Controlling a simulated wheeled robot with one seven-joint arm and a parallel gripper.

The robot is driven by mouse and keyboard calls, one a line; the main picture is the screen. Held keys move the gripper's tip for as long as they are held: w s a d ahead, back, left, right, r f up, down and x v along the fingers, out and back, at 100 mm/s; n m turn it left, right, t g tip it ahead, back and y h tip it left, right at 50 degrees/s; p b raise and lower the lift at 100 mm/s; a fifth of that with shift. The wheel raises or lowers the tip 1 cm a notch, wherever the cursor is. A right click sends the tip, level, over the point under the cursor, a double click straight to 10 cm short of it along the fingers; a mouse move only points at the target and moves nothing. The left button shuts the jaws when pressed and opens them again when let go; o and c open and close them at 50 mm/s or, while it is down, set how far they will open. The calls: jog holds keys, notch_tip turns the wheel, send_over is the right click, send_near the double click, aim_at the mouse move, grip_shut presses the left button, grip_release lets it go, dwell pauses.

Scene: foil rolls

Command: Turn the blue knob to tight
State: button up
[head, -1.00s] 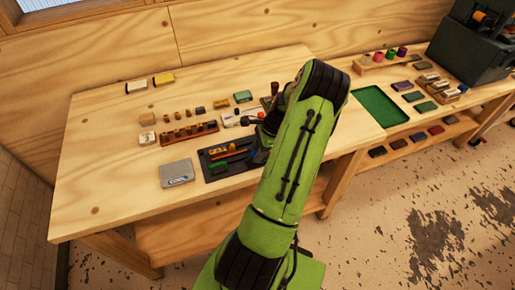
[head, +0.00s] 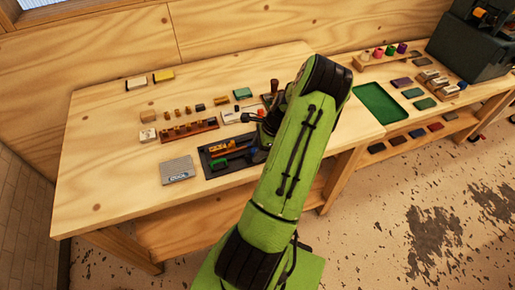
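A small blue patch (head: 266,147) shows beside the lower end of my arm, at the right end of a dark tray (head: 207,172). It is too small and too covered to tell whether it is the blue knob or how it is turned. My gripper (head: 257,153) is a dark shape by this patch, low over the tray's right part. My green arm hides most of it, so its fingers cannot be made out. An orange bar (head: 225,148) and a green piece (head: 217,163) lie in the tray.
A white block with a black knob (head: 238,117) is near my arm. A green tray (head: 380,103) lies right. The table's left front is clear.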

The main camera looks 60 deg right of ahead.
jog(key=shift+o, duration=0.2)
jog(key=p+v, duration=0.1)
jog(key=v, duration=1.4)
jog(key=shift+s+r+p, duration=0.2)
jog(key=shift+r+p, duration=0.1)
jog(key=shift+r, duration=0.05)
jog(key=w+a+r+n+g+h, duration=0.1)
jog(key=w+a+r+n, duration=0.35)
jog(key=a, duration=0.35)
jog(key=w+a+r+n+h, duration=0.1)
jog(key=w+a+r+n, duration=0.35)
jog(key=a+n, duration=0.2)
jog(key=w+a+r+n+g+h, duration=0.1)
jog(key=w+a+r+n, duration=0.35)
jog(key=a, duration=0.35)
jog(key=s+a+r+n+t, duration=0.1)
jog(key=s+a+n+t, duration=0.1)
jog(key=s+a+n, duration=0.2)
jog(key=s+a+n+t, duration=0.1)
jog(key=s+a+n, duration=0.3)
jog(key=a+n, duration=0.6)
jog(key=a, duration=0.3)
jog(key=shift+r+n+t+y, duration=0.35)
jog(key=shift+r+t+y, duration=0.05)
